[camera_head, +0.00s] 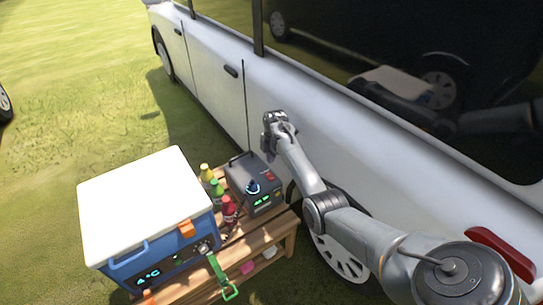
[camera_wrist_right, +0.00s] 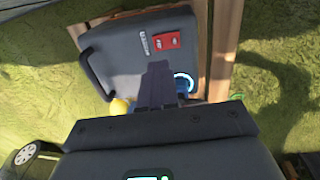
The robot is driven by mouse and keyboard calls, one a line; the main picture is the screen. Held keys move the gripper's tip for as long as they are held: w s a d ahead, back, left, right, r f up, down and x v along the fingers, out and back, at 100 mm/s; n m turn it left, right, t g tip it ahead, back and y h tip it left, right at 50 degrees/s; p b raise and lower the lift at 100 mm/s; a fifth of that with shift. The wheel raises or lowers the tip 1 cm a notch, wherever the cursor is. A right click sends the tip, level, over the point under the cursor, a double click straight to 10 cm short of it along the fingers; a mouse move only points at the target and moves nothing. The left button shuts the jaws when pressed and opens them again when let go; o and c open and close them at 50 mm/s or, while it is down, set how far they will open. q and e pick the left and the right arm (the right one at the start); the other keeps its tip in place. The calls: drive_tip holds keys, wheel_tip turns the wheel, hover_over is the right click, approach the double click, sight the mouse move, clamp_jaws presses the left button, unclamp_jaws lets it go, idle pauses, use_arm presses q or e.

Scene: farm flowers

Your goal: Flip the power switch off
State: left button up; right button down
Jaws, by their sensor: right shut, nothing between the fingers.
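A dark grey power box (camera_head: 240,176) with a carry handle stands on a wooden bench beside the van. Its front has a green display and a blue-ringed knob (camera_head: 253,188). A small red switch (camera_head: 270,177) shows on the box; in the right wrist view the red switch (camera_wrist_right: 168,41) sits next to a white label. My right gripper (camera_head: 272,120) is shut and empty, raised above and behind the box, near the van's side. In the right wrist view its closed fingers (camera_wrist_right: 158,85) overlap the box and partly hide the knob. My left gripper is out of view.
A blue cooler (camera_head: 165,255) with a white lid stands left of the box. Several colored bottles (camera_head: 217,190) stand between them. The white van (camera_head: 215,70) runs close behind the bench (camera_head: 265,235). Grass at left is open.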

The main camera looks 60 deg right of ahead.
sight(269, 174)
drive_tip(key=f+b, duration=0.1)
drive_tip(key=f, duration=0.1)
drive_tip(key=f+b, duration=0.2)
drive_tip(key=f, duration=0.1)
drive_tip(key=w+f+b, duration=0.1)
drive_tip(key=f, duration=0.2)
drive_tip(key=shift+d+f+b, duration=0.2)
drive_tip(key=shift+d+b, duration=0.05)
drive_tip(key=shift+b, duration=0.15)
